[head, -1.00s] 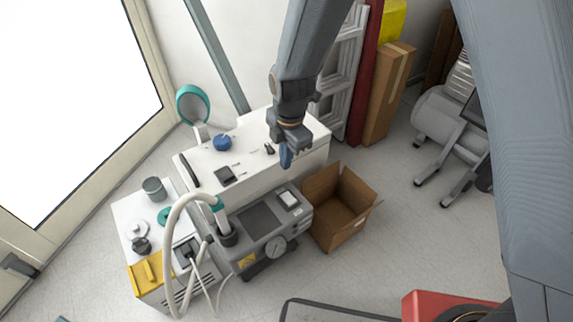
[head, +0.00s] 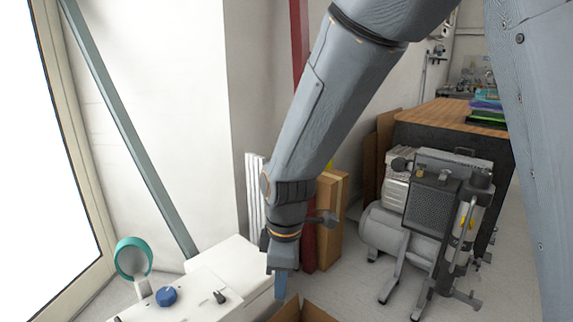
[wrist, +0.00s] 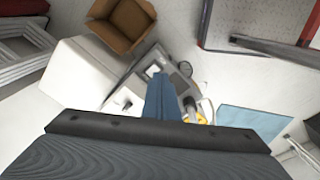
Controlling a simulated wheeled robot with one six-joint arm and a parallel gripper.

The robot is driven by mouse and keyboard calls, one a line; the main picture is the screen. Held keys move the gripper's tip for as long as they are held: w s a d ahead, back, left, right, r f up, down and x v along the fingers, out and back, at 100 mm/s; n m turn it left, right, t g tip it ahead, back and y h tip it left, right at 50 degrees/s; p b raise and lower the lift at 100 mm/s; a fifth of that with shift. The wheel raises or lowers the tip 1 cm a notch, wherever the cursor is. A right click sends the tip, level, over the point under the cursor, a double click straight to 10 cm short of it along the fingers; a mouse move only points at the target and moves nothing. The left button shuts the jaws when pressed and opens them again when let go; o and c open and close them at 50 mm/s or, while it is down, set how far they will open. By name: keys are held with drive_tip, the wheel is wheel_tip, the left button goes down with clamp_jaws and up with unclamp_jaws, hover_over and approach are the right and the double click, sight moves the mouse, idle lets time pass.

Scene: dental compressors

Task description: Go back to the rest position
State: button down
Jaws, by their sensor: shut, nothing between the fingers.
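My gripper (head: 280,284) hangs pointing down in the head view, over the right end of the white cabinet (head: 235,262) and beside the open cardboard box (head: 300,312). Its blue fingers are together with nothing visible between them. In the wrist view the shut fingers (wrist: 161,98) show in the middle, with the grey machine and the cardboard box (wrist: 122,22) beyond them on the floor side.
A blue knob (head: 166,296) and a round teal-rimmed mirror (head: 132,258) are on or by the white cabinet. A compressor (head: 440,215) stands on the floor at right, before a wooden-topped bench (head: 440,113). A tall carton (head: 330,220) leans by the wall.

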drive_tip(key=s+d+r+m, duration=0.9)
drive_tip(key=s+d+m, duration=0.4)
drive_tip(key=m, duration=0.2)
drive_tip(key=d+r+m+p, duration=0.2)
drive_tip(key=d+r+p, duration=0.5)
drive_tip(key=p, duration=0.8)
drive_tip(key=shift+d+r+h, duration=0.25)
drive_tip(key=shift+d+h, duration=0.05)
drive_tip(key=shift+d, duration=0.05)
drive_tip(key=shift+w, duration=0.1)
